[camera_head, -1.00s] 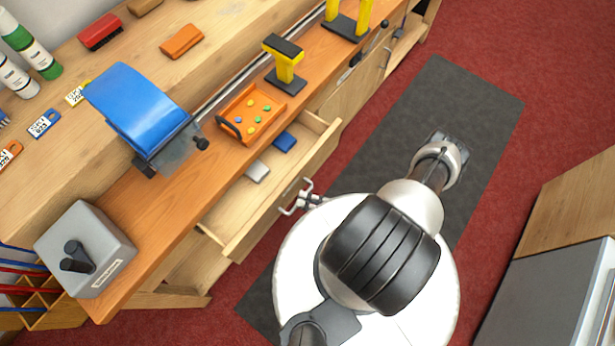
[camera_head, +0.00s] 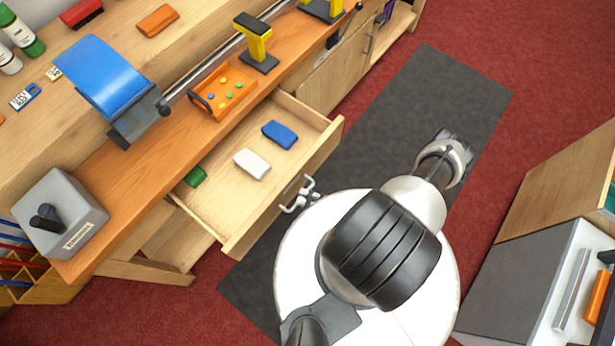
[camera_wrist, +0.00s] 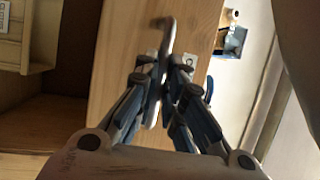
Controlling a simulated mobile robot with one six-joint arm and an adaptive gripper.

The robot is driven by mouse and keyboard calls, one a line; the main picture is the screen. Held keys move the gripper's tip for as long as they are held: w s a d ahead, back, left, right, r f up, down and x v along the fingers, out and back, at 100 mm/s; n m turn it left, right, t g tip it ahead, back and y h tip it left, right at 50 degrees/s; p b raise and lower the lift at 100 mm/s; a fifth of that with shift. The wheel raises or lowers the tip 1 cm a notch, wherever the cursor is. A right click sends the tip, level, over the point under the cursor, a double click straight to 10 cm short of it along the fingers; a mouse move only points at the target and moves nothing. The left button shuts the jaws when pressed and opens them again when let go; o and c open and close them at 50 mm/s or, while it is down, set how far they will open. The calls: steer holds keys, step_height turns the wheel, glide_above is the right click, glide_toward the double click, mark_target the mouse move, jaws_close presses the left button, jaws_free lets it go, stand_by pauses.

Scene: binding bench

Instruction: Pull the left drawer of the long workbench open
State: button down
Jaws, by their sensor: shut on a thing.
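The left drawer (camera_head: 232,215) of the long workbench (camera_head: 130,190) stands well open, its front panel pulled out from under the orange-brown worktop. A green block (camera_head: 195,176), a white block (camera_head: 252,164) and a blue block (camera_head: 279,135) lie inside it. In the wrist view my gripper's fingers (camera_wrist: 160,85) are closed around the handle bar (camera_wrist: 163,45), against the wooden drawer front (camera_wrist: 115,50).
An orange tray with small coloured pieces (camera_head: 224,92), a blue curved device (camera_head: 105,75) and a grey box (camera_head: 60,213) stand on the bench. A dark mat (camera_head: 435,100) covers the floor in front. A grey-sided cabinet (camera_head: 520,280) stands at the right.

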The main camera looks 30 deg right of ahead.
steer(key=c, duration=1.7)
jaws_free()
steer(key=v, duration=1.2)
